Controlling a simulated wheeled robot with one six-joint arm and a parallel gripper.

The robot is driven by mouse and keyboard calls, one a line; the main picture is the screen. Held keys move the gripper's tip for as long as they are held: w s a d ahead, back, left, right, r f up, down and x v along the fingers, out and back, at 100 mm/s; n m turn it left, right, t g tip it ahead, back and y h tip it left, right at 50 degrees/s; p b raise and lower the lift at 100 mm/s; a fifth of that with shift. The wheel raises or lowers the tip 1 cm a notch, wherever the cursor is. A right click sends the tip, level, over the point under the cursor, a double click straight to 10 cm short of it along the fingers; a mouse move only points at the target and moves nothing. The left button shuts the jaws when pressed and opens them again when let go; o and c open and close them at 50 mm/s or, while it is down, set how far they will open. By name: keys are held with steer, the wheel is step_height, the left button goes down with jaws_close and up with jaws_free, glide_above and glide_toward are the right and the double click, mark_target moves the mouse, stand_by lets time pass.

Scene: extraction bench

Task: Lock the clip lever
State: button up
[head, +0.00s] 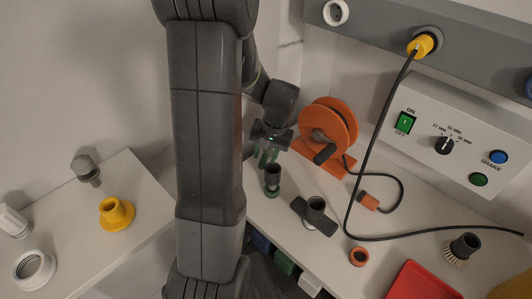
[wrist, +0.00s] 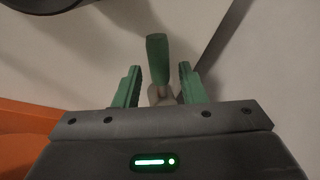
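A green lever handle (wrist: 157,58) on a pale base (wrist: 159,95) shows in the wrist view, ahead of my gripper (wrist: 157,86). My gripper's two green fingers are apart, one on each side of the lever's line, with visible gaps; neither appears to touch it. In the head view my gripper (head: 268,157) is low over the bench, left of the orange reel. A dark upright piece with green on it (head: 272,181) stands just below the fingers there; I cannot tell whether it is the lever. The clip itself is not clear in the head view.
The orange reel (head: 328,127) stands close right of my gripper. A black cable (head: 368,150) hangs from the yellow plug (head: 421,46).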

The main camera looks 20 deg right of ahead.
jaws_close()
steer(key=shift+w+a+m+p, duration=0.2)
steer(key=shift+m, duration=0.4)
steer(key=shift+w+a+m+p, duration=0.15)
steer(key=shift+a+m, duration=0.05)
steer(key=shift+m, duration=0.4)
steer(key=shift+w+a+m+t+h+p, duration=0.2)
steer(key=shift+w+m+h+p, duration=0.1)
steer(key=shift+m, duration=0.55)
steer(key=shift+w+a+m+t+h+p, duration=0.15)
steer(key=shift+w+m+h+p, duration=0.1)
steer(key=shift+m, duration=0.6)
steer(key=shift+o, duration=1.2)
jaws_free()
